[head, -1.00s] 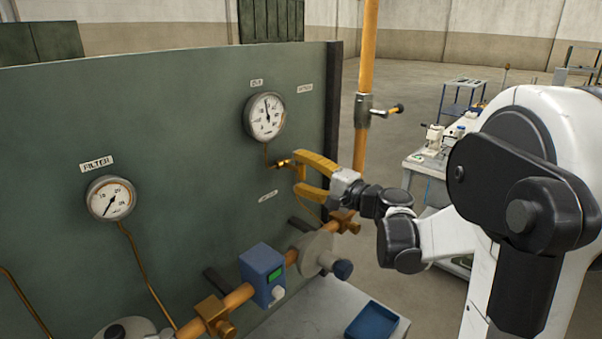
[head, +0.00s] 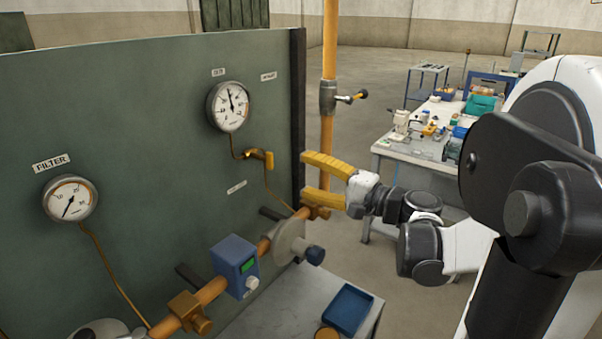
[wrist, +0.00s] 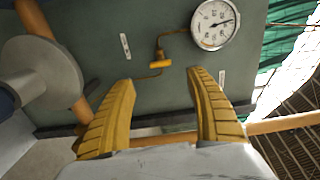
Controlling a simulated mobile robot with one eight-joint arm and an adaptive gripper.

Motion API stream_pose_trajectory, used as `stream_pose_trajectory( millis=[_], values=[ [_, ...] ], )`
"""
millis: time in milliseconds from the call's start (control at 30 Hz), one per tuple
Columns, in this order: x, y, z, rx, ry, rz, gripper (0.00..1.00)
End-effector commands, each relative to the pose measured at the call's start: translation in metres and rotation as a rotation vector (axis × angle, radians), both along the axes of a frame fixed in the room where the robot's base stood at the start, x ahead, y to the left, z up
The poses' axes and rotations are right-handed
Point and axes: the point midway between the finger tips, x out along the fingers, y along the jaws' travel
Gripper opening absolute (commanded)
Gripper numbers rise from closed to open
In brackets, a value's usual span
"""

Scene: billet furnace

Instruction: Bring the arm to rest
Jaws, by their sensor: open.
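My gripper (head: 308,178) has yellow fingers spread apart, with nothing between them. In the head view it hangs in the air in front of the right edge of the green panel (head: 140,130), to the right of a small brass valve with a yellow handle (head: 262,157). In the wrist view the two fingers (wrist: 160,85) point toward the panel, and the yellow valve handle (wrist: 158,62) shows beyond them, apart from both.
A pressure gauge (head: 229,106) is above the valve; a second gauge (head: 70,199) is at left. An orange vertical pipe (head: 328,60) stands behind my gripper. Below are a blue meter box (head: 236,265) and a blue tray (head: 347,309). A cluttered workbench (head: 400,150) stands behind.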

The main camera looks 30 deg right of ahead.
Motion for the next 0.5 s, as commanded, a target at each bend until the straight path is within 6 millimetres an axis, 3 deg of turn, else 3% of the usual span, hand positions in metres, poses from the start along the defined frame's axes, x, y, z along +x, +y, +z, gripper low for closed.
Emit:
stream_pose_trajectory(
  millis=[400, 500],
  values=[
    [0.0, 0.001, 0.0, -0.002, 0.001, 0.001, 0.65],
    [0.001, 0.014, -0.005, -0.03, 0.029, 0.017, 0.65]
  ],
)
